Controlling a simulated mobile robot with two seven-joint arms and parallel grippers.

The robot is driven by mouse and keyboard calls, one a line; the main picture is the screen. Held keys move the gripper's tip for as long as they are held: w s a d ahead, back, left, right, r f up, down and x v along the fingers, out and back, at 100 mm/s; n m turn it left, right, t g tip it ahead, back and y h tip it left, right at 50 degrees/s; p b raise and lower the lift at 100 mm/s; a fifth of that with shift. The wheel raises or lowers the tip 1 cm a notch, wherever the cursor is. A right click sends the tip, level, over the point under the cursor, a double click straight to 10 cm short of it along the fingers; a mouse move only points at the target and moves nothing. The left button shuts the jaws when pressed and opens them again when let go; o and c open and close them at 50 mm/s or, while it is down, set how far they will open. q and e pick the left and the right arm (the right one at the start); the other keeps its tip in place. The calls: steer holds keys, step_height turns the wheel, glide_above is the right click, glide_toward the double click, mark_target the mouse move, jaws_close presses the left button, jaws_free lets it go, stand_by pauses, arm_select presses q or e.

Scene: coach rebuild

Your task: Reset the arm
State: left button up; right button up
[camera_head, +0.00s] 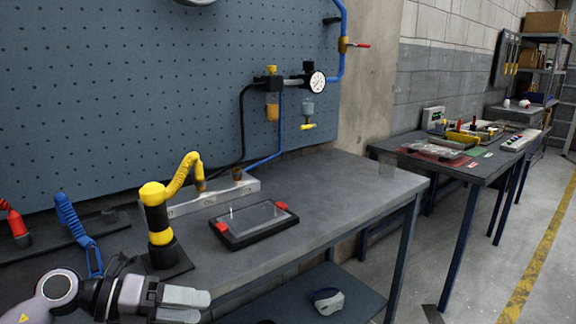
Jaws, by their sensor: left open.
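My left arm comes in at the bottom left of the head view. Its gripper (208,307) is low in front of the workbench (335,185), with its grey fingers pointing right. The gripper is open and I see nothing between the fingers. It is near the front edge of the bench, below a yellow and black tool (158,225) that stands upright on a dark base. My right gripper is out of view.
A black tray with red corners (253,223) lies on the bench. A pegboard (150,90) with a gauge (316,82) and hoses rises behind. A lower shelf holds a small grey-white object (328,300). A second table (455,165) at the right is cluttered. The floor at right is clear.

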arm_select(q)
steer(key=s+d+n+t+h, duration=0.2)
steer(key=d+n+t+h, duration=0.1)
steer(key=d+n+h, duration=0.15)
steer(key=s+a+f+n+t+y, duration=0.1)
steer(key=s+a+f+n+y, duration=0.1)
steer(key=s+f+n+y, duration=0.3)
steer(key=s+a+f+n+t+y+p, duration=0.1)
steer(key=s+f+n+y, duration=0.4)
steer(key=f+n, duration=0.6)
steer(key=s+a+f+n+t+y+p, duration=0.1)
steer(key=s+a+f+n+y, duration=0.2)
steer(key=n, duration=1.1)
steer(key=s+f+y, duration=0.2)
steer(key=s+f, duration=0.1)
steer(key=f, duration=0.2)
steer(key=shift+s+a, duration=0.15)
steer(key=shift+a, duration=0.05)
